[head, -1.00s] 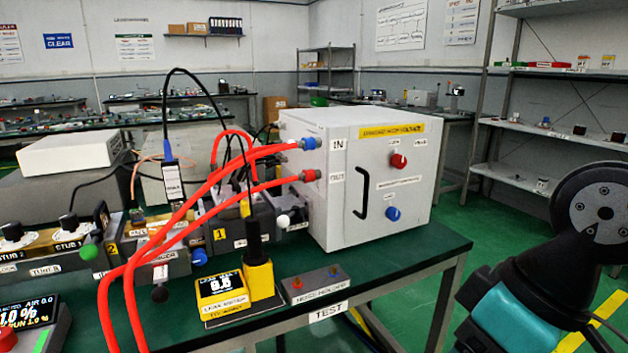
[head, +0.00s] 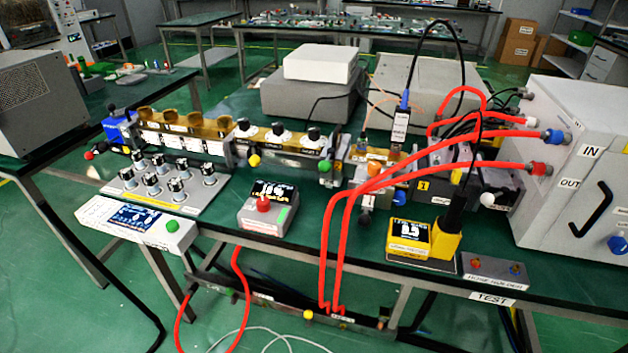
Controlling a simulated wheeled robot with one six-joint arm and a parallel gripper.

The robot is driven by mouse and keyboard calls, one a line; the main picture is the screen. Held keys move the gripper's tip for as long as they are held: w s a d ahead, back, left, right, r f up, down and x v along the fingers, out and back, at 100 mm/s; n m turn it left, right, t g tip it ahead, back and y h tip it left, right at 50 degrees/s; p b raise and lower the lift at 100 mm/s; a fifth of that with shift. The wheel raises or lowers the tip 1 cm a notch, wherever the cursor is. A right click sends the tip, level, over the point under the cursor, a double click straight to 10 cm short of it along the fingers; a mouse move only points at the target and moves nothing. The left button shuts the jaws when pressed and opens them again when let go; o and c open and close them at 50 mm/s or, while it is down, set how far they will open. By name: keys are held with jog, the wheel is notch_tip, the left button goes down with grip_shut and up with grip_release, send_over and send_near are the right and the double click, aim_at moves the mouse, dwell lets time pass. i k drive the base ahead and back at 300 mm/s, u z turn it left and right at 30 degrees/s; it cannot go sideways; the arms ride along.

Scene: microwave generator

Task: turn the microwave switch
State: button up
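No label that I can read marks a microwave switch, and I cannot tell which control it is. A white cabinet (head: 532,212) with a black handle (head: 590,207) and a blue knob (head: 618,244) is cut off at the right edge. A small grey box (head: 254,222) with a lit display and a red knob (head: 263,203) stands at the table's front edge. Left of it, a panel (head: 133,195) carries several knobs. A white display unit (head: 93,214) with a green button (head: 172,225) sits in front of that panel. My gripper and arm are out of view.
Red hoses (head: 410,173) loop from the cabinet over the table's front edge and hang down. A yellow meter (head: 410,237) and a hose holder (head: 497,270) stand at the front right. A grey unit (head: 38,98) is on another table at the left. Green floor is free at the lower left.

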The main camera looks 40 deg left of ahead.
aim_at(263, 203)
jog(key=u, duration=3.8)
jog(key=i, duration=0.5)
jog(key=z, duration=2.35)
